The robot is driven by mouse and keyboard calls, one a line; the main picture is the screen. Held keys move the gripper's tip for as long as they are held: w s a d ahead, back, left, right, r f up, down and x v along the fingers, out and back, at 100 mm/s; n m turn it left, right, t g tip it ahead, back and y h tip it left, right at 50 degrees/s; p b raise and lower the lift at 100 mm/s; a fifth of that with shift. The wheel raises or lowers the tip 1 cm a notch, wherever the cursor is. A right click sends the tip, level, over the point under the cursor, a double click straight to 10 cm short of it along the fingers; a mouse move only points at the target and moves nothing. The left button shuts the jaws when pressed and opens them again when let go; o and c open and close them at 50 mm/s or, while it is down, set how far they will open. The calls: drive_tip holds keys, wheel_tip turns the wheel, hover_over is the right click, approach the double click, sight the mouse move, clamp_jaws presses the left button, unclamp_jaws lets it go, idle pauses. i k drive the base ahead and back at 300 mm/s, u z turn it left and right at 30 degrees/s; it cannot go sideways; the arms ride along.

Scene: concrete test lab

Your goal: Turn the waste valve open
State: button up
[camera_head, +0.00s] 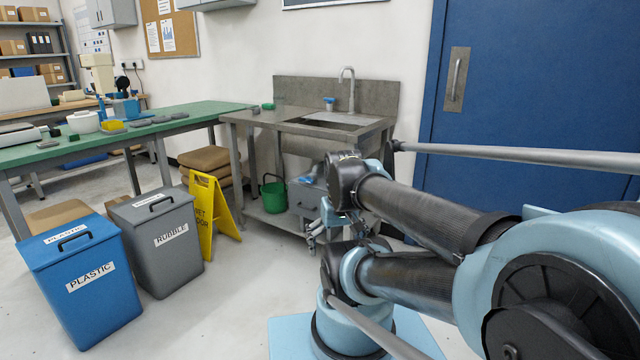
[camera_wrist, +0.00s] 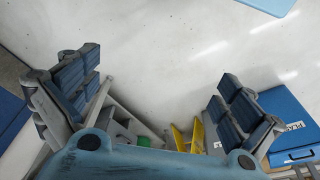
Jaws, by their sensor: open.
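No waste valve can be made out in either view. The metal sink unit (camera_head: 262,118) stands against the wall in the head view, with a tall faucet (camera_head: 347,88) over its basin. My arm covers the right part of the space under the sink. My gripper (camera_head: 318,236) hangs in front of the sink unit's lower right part, fingers downward.
A green bucket (camera_head: 273,194) and a grey box (camera_head: 304,196) are on the sink's lower shelf. A yellow wet-floor sign (camera_head: 213,207), a grey rubble bin (camera_head: 160,245) and a blue plastic bin (camera_head: 85,285) stand left. A green-topped table (camera_head: 200,108) adjoins the sink. Floor before the bins is clear.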

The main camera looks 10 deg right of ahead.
sight(308, 180)
drive_tip(key=u, duration=0.75)
drive_tip(key=i, duration=1.05)
drive_tip(key=z, duration=1)
